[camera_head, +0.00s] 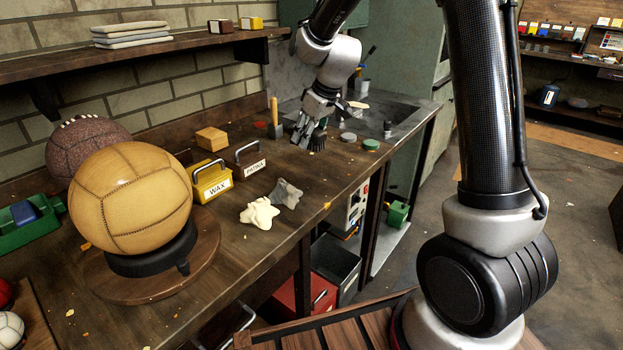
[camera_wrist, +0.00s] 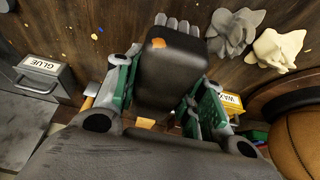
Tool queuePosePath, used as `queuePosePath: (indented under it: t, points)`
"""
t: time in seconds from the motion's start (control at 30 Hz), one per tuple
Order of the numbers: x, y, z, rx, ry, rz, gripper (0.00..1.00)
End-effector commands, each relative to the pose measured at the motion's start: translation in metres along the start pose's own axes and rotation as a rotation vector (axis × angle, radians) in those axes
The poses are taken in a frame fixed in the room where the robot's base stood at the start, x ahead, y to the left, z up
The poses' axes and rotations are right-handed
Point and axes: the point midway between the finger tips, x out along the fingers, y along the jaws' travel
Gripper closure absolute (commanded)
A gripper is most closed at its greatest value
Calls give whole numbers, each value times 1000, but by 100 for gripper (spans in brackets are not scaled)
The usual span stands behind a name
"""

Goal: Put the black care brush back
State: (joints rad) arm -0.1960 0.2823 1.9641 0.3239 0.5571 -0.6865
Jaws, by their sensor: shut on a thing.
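The black care brush shows large in the wrist view (camera_wrist: 172,72), a dark block with pale bristle tufts along its far end. My gripper (camera_wrist: 160,100) is shut on it, with a green-lined finger on each side. In the head view my gripper (camera_head: 306,130) is over the far part of the workbench (camera_head: 225,265), and the brush (camera_head: 319,139) shows as a dark piece at its fingertips, partly hidden. I cannot tell whether the brush touches the bench top.
A yellow WAX caddy (camera_head: 213,184), a dark PATINA caddy (camera_head: 251,164) and cream (camera_head: 259,212) and grey (camera_head: 287,193) cloths lie left of my gripper. A green-topped tin (camera_head: 371,144) stands to its right. A large tan ball (camera_head: 130,198) rests on a stand at left.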

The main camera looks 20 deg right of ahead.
Motion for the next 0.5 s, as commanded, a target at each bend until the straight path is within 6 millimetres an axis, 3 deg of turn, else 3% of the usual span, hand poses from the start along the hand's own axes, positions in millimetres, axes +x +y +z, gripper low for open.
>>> queuePosePath:
  t: [0.2, 0.5]
  points:
    - [44, 2, 19, 9, -5, 5, 80]
    - [80, 2, 34, 9, -4, 5, 80]
